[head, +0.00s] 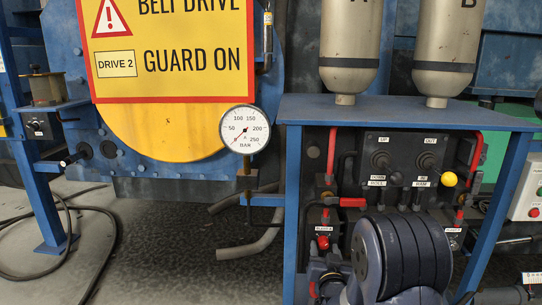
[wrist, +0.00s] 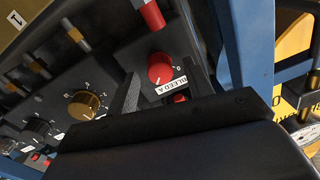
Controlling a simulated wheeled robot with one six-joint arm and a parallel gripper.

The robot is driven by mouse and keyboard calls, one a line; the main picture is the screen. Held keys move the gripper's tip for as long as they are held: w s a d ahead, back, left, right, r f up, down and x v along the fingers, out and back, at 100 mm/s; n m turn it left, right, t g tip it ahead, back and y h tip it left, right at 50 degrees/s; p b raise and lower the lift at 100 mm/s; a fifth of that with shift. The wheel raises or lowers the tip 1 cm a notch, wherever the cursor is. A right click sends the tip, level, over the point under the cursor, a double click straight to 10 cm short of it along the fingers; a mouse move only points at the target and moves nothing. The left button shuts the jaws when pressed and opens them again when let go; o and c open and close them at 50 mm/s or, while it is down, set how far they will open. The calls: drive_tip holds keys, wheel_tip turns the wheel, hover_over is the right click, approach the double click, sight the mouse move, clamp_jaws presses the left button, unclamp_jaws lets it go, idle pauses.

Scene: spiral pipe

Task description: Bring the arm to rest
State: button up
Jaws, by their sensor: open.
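My gripper (wrist: 163,86) shows in the wrist view as dark fingers standing apart, with nothing between them. It faces a dark panel, and a red knob (wrist: 160,68) labelled BLEED A appears just beyond the fingertips. I cannot tell the exact gap between fingers and knob. In the head view my arm fills the lower middle, in front of the blue-framed stand, and hides part of its lower panel. The same red knob (head: 323,242) shows left of my arm there. The fingers are not clear in the head view.
The blue stand (head: 405,112) carries two metal cylinders and a lever panel (head: 402,160) with a yellow-knobbed lever (head: 448,179). A pressure gauge (head: 244,129) stands to its left. A blue post (wrist: 243,45) is close on the right in the wrist view. Floor at left is mostly open, with a hose.

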drive_tip(key=n+p, duration=0.2)
drive_tip(key=n, duration=0.1)
drive_tip(key=shift+r, duration=0.2)
drive_tip(key=shift+f+n+p, duration=0.1)
drive_tip(key=shift+n+p, duration=0.55)
drive_tip(key=shift+n, duration=0.15)
drive_tip(key=shift+f, duration=0.1)
